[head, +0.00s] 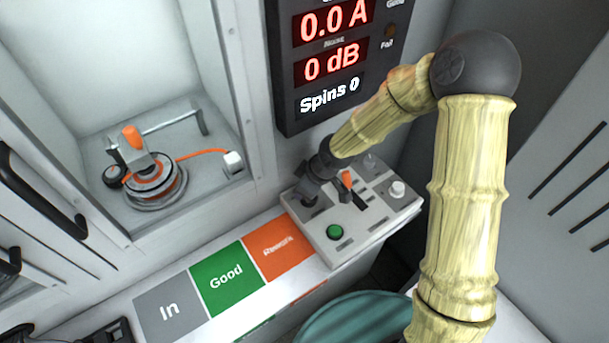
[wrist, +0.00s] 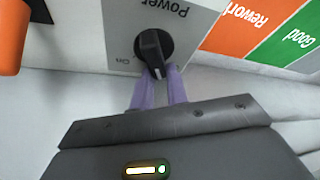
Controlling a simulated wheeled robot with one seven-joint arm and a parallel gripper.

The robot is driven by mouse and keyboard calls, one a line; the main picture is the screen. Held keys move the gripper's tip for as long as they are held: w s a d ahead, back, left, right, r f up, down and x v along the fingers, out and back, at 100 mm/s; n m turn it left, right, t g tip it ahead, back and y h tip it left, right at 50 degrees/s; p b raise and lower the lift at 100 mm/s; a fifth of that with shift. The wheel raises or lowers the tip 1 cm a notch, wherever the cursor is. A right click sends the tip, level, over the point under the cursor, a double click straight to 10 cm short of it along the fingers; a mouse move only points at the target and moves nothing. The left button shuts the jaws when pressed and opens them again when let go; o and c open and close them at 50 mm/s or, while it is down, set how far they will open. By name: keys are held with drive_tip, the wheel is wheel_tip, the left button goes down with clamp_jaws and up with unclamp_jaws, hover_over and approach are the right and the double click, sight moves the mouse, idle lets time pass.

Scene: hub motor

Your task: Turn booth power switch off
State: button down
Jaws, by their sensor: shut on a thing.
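The black rotary power switch (wrist: 153,46) sits on a grey plate marked "Power" in the wrist view. Its narrow grip points down toward my gripper. An "On" label shows at its lower left; no "Off" label is visible. My gripper (wrist: 160,78) has its two purple fingers closed around the end of the switch grip. In the head view my gripper (head: 309,197) is at the left rear of the control box (head: 325,252), and it mostly hides the switch there.
The control box also has a green button (head: 334,232), an orange lever (head: 346,179) and a white knob (head: 397,188). Above is a display (head: 333,65) reading 0.0 A, 0 dB and Spins 0. A booth with a motor (head: 152,177) is at left; "In", "Good" and "Rework" zones lie in front.

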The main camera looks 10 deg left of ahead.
drive_tip(key=n+p, duration=0.1)
drive_tip(key=n+g+p, duration=0.1)
drive_tip(key=p, duration=0.1)
drive_tip(key=shift+s+r+n, duration=0.2)
drive_tip(key=shift+n, duration=0.1)
drive_tip(key=shift+f+n+p, duration=0.2)
drive_tip(key=shift+n+p, duration=0.2)
drive_tip(key=shift+p, duration=0.25)
drive_tip(key=shift+s, duration=0.1)
drive_tip(key=c, duration=1.4)
unclamp_jaws()
drive_tip(key=p+v, duration=0.2)
drive_tip(key=v, duration=1.5)
drive_tip(key=shift+w+d+r+p, duration=0.1)
drive_tip(key=shift+w+d+p, duration=0.05)
drive_tip(key=shift+w+p, duration=0.15)
drive_tip(key=shift+s, duration=0.1)
